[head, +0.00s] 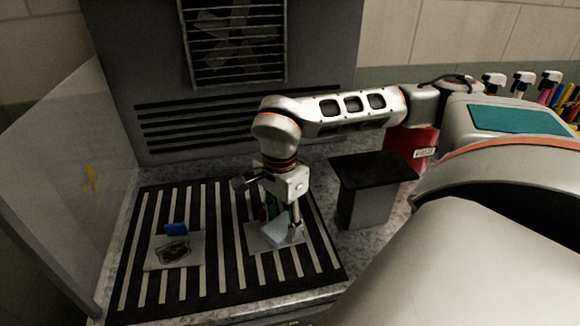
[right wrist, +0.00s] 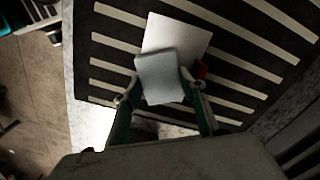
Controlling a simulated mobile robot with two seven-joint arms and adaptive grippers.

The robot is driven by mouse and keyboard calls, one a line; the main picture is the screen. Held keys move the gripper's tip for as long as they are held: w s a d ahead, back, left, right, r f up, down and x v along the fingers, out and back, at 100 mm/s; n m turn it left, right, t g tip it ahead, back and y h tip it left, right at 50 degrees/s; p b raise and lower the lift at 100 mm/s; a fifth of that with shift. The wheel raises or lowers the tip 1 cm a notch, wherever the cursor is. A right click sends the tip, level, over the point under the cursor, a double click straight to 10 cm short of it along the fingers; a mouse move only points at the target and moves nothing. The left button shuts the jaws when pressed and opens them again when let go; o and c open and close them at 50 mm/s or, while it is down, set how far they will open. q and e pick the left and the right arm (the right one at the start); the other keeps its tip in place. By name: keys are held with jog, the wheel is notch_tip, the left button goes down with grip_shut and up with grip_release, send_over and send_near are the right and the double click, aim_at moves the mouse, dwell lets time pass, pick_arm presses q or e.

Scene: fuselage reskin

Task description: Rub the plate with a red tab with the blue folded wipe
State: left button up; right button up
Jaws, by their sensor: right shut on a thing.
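The plate with a red tab (head: 258,247) lies flat on the slatted grate, right of centre. It also shows in the right wrist view (right wrist: 182,34), with its red tab (right wrist: 201,69) at one edge. My right gripper (head: 282,226) is over this plate, fingers pointing down, shut on the pale blue-grey folded wipe (head: 276,232). In the right wrist view the wipe (right wrist: 160,78) sits between the two fingers and covers part of the plate. It looks to be on or just above the plate; I cannot tell if it touches. My left gripper is not in view.
A second plate (head: 188,254) with a blue tab (head: 176,229) and a dark stain lies on the grate (head: 215,286) to the left. A dark-topped block (head: 370,172) and a red container (head: 408,150) stand to the right. A clear panel (head: 75,170) bounds the left side.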

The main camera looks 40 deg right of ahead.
aim_at(264, 231)
jog(key=shift+w+a+f, duration=0.1)
jog(key=shift+w+a, duration=0.2)
jog(key=shift+a, duration=0.35)
jog(key=shift+w+a+f, duration=0.1)
jog(key=shift+w+a, duration=0.2)
jog(key=shift+a, duration=0.35)
jog(key=shift+w+a, duration=0.3)
jog(key=shift+a, duration=0.35)
jog(key=shift+w+a+r, duration=0.1)
jog(key=shift+w+a, duration=0.25)
jog(key=shift+a, duration=0.35)
jog(key=shift+w+a, duration=0.35)
jog(key=shift+a, duration=0.3)
jog(key=shift+r, duration=0.1)
jog(key=shift+r+p, duration=2.15)
jog(key=shift+r, duration=0.85)
notch_tip(264, 231, up, 3)
jog(key=shift+f, duration=0.1)
